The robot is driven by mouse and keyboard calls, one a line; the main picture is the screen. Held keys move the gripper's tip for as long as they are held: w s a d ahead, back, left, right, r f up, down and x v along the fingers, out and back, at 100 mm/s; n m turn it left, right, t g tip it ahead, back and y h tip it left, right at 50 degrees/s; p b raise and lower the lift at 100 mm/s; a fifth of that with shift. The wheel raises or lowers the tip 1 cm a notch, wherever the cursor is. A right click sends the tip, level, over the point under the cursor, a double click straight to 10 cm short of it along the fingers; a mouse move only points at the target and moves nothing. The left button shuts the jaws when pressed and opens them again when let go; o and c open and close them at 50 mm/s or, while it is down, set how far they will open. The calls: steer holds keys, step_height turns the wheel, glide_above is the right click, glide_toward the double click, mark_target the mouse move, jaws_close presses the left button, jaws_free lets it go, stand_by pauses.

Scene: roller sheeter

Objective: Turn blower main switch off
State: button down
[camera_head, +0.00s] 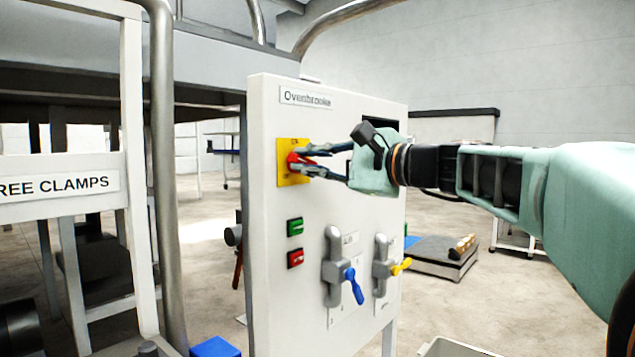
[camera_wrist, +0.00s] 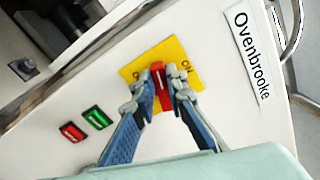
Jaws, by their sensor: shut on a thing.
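The switch is a red handle (camera_head: 293,160) on a yellow plate (camera_head: 291,179), high on the white panel labelled "Ovenbrooke". In the wrist view the red handle (camera_wrist: 158,76) stands at the middle of the yellow plate (camera_wrist: 180,50), which has markings beside the handle; "ON" seems readable at its right. My gripper (camera_head: 302,161) reaches the handle from the right. In the wrist view its two fingers (camera_wrist: 160,92) are shut on the red handle, one on each side. The fingers hide part of the plate and of its markings.
Below are a green button (camera_head: 295,227) and a red button (camera_head: 295,258). Lower right are a blue-handled lever (camera_head: 355,284) and a yellow-handled lever (camera_head: 401,266). A metal post (camera_head: 168,180) and a frame labelled "REE CLAMPS" (camera_head: 60,184) stand left of the panel.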

steer(key=shift+f+n+b, duration=0.2)
steer(key=shift+n+b, duration=0.65)
steer(key=shift+f+n+b, duration=0.15)
steer(key=shift+n+b, duration=0.7)
steer(key=c, duration=1.9)
jaws_free()
steer(key=shift+c, duration=0.2)
steer(key=shift+s+d+r, duration=0.1)
steer(key=v, duration=0.7)
steer(key=shift+s+d, duration=0.1)
